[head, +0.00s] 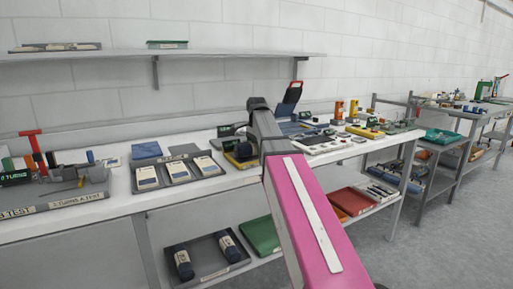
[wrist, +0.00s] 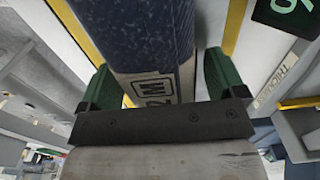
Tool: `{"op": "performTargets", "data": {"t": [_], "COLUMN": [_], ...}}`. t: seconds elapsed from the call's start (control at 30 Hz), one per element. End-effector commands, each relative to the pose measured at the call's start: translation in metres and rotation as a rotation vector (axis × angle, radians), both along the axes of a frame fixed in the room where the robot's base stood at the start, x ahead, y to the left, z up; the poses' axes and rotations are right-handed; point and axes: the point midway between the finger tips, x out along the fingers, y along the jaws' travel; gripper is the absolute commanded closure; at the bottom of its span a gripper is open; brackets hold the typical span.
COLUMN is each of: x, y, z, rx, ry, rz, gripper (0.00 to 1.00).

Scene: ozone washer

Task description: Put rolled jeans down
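Rolled jeans, a dark blue roll (wrist: 150,45) with a pale printed band, lie between the green fingers of my gripper (wrist: 162,85) in the wrist view. A narrow strip shows between the roll and each finger, so the fingers look open around it. Yellow edging and a pale surface show beyond the roll. In the head view my arm hides most of the gripper, which is low over the upper bench top, at a yellow-edged item (head: 241,160). Two other dark blue rolls with pale bands, a left one (head: 183,263) and a right one (head: 228,246), lie in a lower-shelf tray.
A dark tray (head: 178,173) with several pale cards sits left of my gripper on the white bench (head: 120,200). Several small devices (head: 330,140) crowd the bench to the right. A green display (wrist: 287,15) is near the right finger. A wall shelf (head: 200,54) runs above.

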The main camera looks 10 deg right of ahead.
Motion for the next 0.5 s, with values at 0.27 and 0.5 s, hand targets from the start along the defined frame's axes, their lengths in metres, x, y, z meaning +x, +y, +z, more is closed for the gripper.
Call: {"op": "performTargets", "data": {"t": [0.27, 0.5], "x": [0.0, 0.002], "y": [0.0, 0.0], "z": [0.006, 0.042], "rx": [0.0, 0.0], "ry": [-0.001, -0.002], "rz": [0.0, 0.0], "gripper": [0.11, 0.11]}}
